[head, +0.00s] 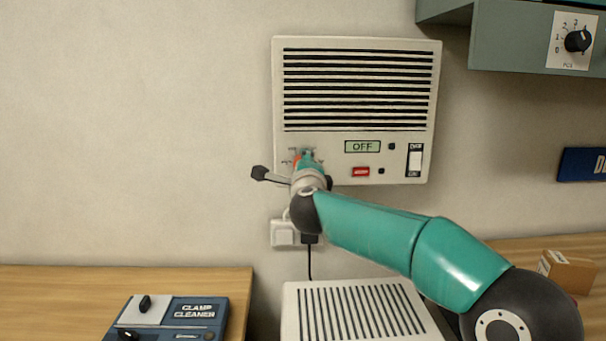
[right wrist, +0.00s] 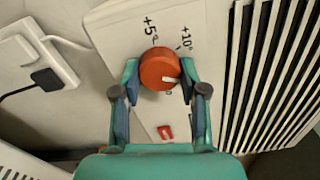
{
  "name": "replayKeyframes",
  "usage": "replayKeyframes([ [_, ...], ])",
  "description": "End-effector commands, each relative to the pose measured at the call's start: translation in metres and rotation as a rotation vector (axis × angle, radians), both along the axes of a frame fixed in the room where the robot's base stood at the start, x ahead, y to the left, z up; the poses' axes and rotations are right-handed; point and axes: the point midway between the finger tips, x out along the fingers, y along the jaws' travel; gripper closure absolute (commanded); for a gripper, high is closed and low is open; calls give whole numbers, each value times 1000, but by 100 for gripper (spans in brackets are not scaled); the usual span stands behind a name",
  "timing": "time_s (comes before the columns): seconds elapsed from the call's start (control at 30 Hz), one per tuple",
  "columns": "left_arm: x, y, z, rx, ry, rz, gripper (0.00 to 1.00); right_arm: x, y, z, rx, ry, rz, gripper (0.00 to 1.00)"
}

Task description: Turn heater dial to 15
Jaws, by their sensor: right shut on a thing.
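The heater (head: 300,140) is a cream wall box with black slats, and its display (head: 362,146) reads OFF. Its orange-red dial (right wrist: 159,69) has a white pointer mark and printed labels +5 and +10 beside it. In the right wrist view the pointer lies toward the right, below the +10 label; the lower labels are mostly hidden. My right gripper (right wrist: 158,87) is shut on the dial, one finger on each side. In the head view my right gripper (head: 304,158) covers most of the dial. My left gripper is not in view.
A wall socket (head: 283,233) with a black plug is below the heater. A slatted white unit (head: 355,310) is below. A grey cabinet with a black knob (head: 577,40) hangs upper right.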

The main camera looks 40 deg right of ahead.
Motion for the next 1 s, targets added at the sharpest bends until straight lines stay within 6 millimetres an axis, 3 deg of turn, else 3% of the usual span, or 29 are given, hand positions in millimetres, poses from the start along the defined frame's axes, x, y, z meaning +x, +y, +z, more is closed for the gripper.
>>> replayKeyframes([
  [0.03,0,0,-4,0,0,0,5,1,0,-7,21,-6,1,92],
  [0.7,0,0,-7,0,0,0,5,2,1,-8,77,-47,1,92],
  [0.73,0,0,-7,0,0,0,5,2,1,-8,77,-47,1,54],
  [0.87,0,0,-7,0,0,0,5,1,1,-7,76,-48,1,33],
  [1.0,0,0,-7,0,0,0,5,1,1,-5,73,-51,1,32],
])
